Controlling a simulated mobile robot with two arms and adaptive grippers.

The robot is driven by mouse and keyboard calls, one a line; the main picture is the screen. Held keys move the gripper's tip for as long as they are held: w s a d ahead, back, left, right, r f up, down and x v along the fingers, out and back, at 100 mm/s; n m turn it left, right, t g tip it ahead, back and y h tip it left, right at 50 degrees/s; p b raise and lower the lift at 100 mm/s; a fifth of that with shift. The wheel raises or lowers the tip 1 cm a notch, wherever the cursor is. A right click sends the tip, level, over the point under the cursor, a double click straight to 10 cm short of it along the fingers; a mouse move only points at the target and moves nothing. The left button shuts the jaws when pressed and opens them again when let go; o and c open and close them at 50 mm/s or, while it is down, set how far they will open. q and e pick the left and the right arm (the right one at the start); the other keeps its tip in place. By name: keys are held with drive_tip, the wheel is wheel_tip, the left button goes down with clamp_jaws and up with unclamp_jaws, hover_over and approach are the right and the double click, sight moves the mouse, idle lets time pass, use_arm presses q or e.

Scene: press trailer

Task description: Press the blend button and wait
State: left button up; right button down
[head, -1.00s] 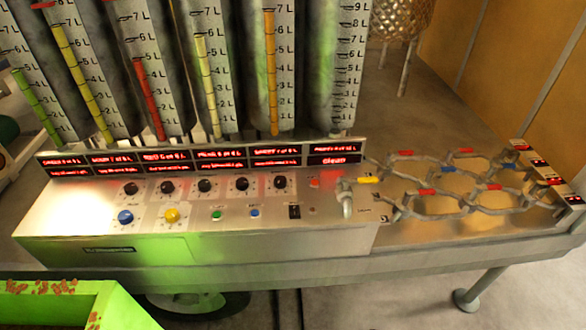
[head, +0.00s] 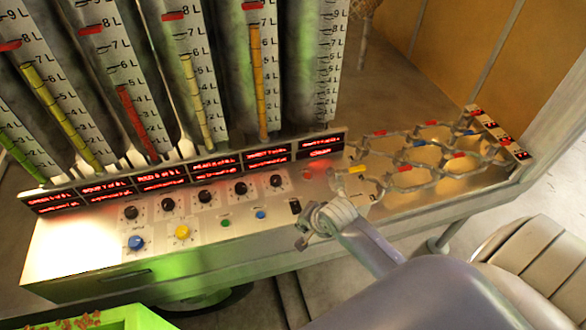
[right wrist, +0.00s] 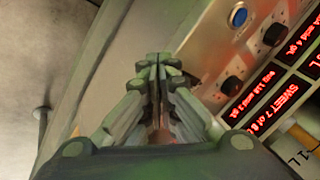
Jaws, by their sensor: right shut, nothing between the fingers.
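The steel control panel (head: 110,245) in the head view carries a large blue button (head: 136,242), a large yellow button (head: 182,231), a small green button (head: 225,223) and a small blue button (head: 261,214). Their labels are too small to read, so I cannot tell which is the blend button. My right gripper (head: 303,228) shows in front of the panel's right part, shut and empty. In the right wrist view its closed fingertips (right wrist: 158,62) point toward the panel, apart from a blue button (right wrist: 238,17) at the top. My left gripper is not in view.
Several black knobs (head: 240,188) and red displays (head: 215,165) line the panel below tall gauge tanks (head: 222,80). A metal lattice (head: 420,160) with coloured tags lies to the right. A green bin (head: 135,318) stands at the bottom left.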

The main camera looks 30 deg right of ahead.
drive_tip(key=w+d+r+m, duration=0.1)
drive_tip(key=w+d+m, duration=0.1)
drive_tip(key=w, duration=0.1)
drive_tip(key=w+d+r+m+t+p, duration=0.1)
drive_tip(key=w+r+m, duration=0.1)
drive_tip(key=m, duration=0.1)
drive_tip(key=w+d+r+m, duration=0.2)
drive_tip(key=w, duration=0.1)
drive_tip(key=shift+w+d+r+m+t, duration=0.1)
drive_tip(key=shift+w+d+m+t, duration=0.2)
drive_tip(key=shift+t, duration=0.1)
drive_tip(key=w+d+r+m+t+p, duration=0.1)
drive_tip(key=w+d+r+m, duration=0.3)
drive_tip(key=w+r+m, duration=0.2)
drive_tip(key=shift+w+d+m+h, duration=0.15)
drive_tip(key=shift+w+m+h, duration=0.15)
drive_tip(key=shift+w+m, duration=0.3)
drive_tip(key=shift+s+f, duration=0.1)
drive_tip(key=shift+f, duration=0.1)
drive_tip(key=b, duration=0.5)
hover_over(305, 177)
wheel_tip(305, 177, down, 6)
drive_tip(key=shift+d+f, duration=0.1)
drive_tip(key=shift+f+b, duration=0.55)
drive_tip(key=shift+f, duration=0.6)
drive_tip(key=shift+f, duration=0.1)
